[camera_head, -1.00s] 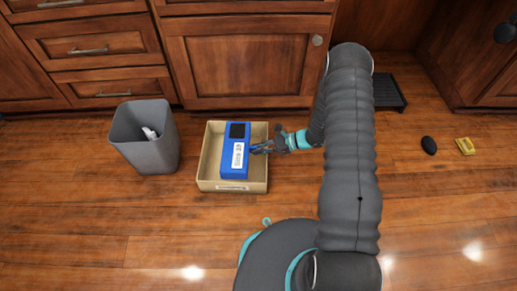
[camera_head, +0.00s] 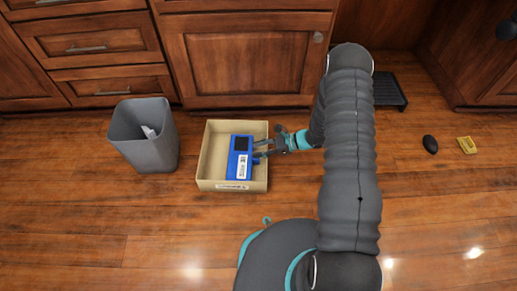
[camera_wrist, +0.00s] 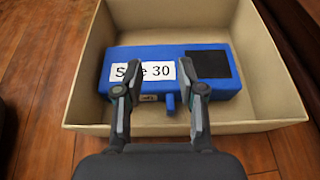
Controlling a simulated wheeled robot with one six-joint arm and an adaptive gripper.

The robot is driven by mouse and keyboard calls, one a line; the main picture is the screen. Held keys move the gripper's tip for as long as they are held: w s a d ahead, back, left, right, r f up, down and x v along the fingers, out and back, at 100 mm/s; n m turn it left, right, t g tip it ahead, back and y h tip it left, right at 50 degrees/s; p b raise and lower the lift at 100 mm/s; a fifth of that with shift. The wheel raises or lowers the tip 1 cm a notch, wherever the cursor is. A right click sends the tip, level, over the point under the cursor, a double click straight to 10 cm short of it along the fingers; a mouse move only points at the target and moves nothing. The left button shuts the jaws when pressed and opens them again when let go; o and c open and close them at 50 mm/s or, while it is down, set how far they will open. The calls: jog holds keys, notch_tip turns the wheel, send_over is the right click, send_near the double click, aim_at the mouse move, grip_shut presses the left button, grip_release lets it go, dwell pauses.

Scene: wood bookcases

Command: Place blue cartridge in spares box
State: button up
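The blue cartridge (camera_head: 240,158) lies inside the tan spares box (camera_head: 212,165) on the floor. In the wrist view the cartridge (camera_wrist: 170,72) shows a white label, partly covered by a finger, reading "S…e 30", a black square and a small blue tab on its near side. My gripper (camera_head: 262,148) is at the right side of the box. In the wrist view my gripper (camera_wrist: 165,92) has its fingers spread apart, one on each side of the tab, touching neither side of it that I can see.
A grey bin (camera_head: 150,150) with something white inside stands left of the box. Wooden cabinets (camera_head: 250,60) are behind. A black mouse-like object (camera_head: 430,144) and a yellow item (camera_head: 467,145) lie on the floor at right. The floor in front of the box is clear.

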jog(key=a+r+p+v, duration=0.1)
jog(key=r+p+v, duration=0.1)
jog(key=v, duration=1.1)
jog(key=s+a+r+n+g+h, duration=0.1)
jog(key=s+r+n+h, duration=0.15)
jog(key=r, duration=0.55)
jog(key=s+a+r+n+g+h, duration=0.15)
jog(key=r+n, duration=0.25)
jog(key=r, duration=0.4)
jog(key=s+r+n+h, duration=0.2)
jog(key=s+r+n, duration=0.15)
jog(key=r, duration=0.45)
jog(key=s+d+r+n+t+h, duration=0.3)
jog(key=s+r+n+t+h, duration=0.3)
jog(key=s+r, duration=0.9)
jog(key=s+n+h, duration=0.1)
jog(key=s+n, duration=0.1)
jog(key=n, duration=0.1)
jog(key=shift+s+r+t+h, duration=0.3)
jog(key=shift+s+t, duration=0.05)
jog(key=shift+s, duration=0.05)
